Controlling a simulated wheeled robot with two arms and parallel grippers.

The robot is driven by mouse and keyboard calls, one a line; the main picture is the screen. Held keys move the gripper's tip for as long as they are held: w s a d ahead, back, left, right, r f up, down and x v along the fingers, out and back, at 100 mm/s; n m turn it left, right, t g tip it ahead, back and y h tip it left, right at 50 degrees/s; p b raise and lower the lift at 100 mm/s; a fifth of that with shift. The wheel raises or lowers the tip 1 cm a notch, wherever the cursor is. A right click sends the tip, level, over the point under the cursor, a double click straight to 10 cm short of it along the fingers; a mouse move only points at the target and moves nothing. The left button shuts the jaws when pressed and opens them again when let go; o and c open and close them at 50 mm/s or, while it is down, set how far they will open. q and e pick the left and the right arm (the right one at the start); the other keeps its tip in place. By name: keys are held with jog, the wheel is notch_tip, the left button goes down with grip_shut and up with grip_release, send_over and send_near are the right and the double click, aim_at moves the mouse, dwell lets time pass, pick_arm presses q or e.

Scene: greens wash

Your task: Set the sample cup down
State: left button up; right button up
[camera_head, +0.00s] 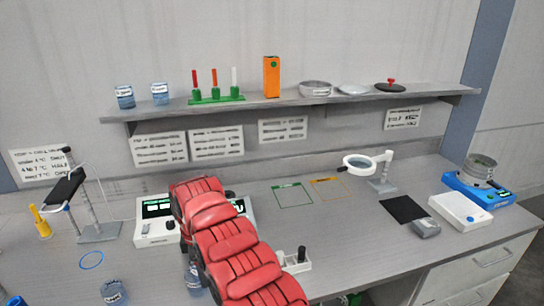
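Several small clear cups with blue contents and white labels are in view, and I cannot tell which is the sample cup. One cup (114,292) stands on the bench at the lower left. Another cup (194,280) is beside my red segmented arm, partly hidden by it. Two more, a left cup (125,97) and a right cup (160,93), stand on the shelf. My red arm crosses the middle of the bench from the bottom. Neither gripper's fingers show, so I cannot see whether any cup is held.
A blue ring (91,260), green square (293,195) and orange square (328,188) mark the bench.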

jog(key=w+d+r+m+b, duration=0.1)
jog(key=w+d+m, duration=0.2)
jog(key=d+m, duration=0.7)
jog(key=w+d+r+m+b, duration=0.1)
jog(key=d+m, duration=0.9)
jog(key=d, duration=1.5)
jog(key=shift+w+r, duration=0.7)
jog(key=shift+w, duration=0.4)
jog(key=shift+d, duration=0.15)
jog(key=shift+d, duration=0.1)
